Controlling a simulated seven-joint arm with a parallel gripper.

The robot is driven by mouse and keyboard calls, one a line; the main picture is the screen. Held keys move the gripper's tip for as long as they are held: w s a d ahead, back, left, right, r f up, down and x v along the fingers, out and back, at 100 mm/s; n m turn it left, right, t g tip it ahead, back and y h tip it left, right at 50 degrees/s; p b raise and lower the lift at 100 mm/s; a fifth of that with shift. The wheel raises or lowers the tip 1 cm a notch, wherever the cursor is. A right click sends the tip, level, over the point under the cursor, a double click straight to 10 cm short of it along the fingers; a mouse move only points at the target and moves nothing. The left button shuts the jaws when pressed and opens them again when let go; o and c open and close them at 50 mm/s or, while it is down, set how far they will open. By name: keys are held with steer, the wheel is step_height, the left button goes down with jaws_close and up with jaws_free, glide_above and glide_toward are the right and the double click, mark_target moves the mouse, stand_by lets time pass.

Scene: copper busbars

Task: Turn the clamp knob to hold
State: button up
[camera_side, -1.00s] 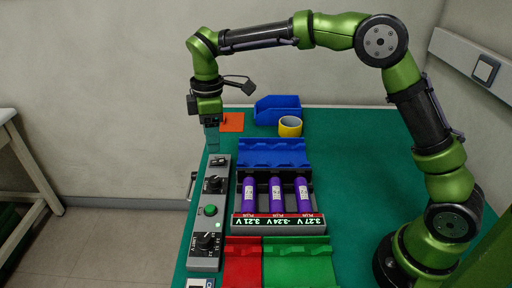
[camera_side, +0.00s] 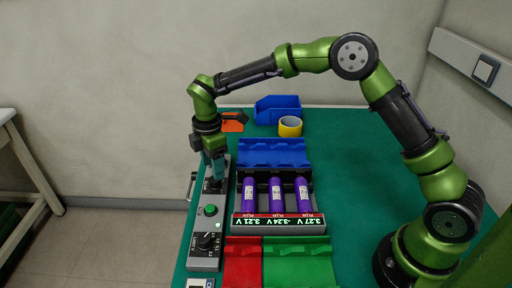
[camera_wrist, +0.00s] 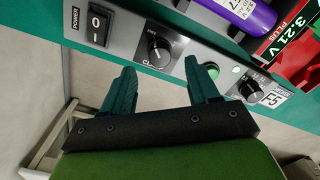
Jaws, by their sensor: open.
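The grey control panel (camera_side: 207,252) lies along the left side of the green bench. Its black clamp knob (camera_wrist: 160,53) has a white pointer line, and the lettering around it is too small to read fully. My gripper (camera_side: 214,178) is above the knob in the side view and partly hides it. In the wrist view my gripper (camera_wrist: 162,78) is open, its two teal fingers apart with nothing between them. The knob shows just beyond the fingertips, roughly centred on the gap; I cannot tell whether they touch it.
The panel also carries a power switch (camera_wrist: 97,25), a green button (camera_side: 210,210) and a second knob (camera_side: 207,242). A black holder (camera_side: 240,207) with three purple cells stands close to the right. Red (camera_side: 242,262) and green (camera_side: 298,265) trays, a blue bin (camera_side: 277,108) and yellow tape (camera_side: 290,127) are nearby.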

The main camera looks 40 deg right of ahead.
mark_target(215, 182)
step_height(215, 182, down, 5)
steer(key=shift+r, duration=0.1)
stand_by(0.3)
steer(key=c, duration=1)
steer(key=shift+c, duration=0.2)
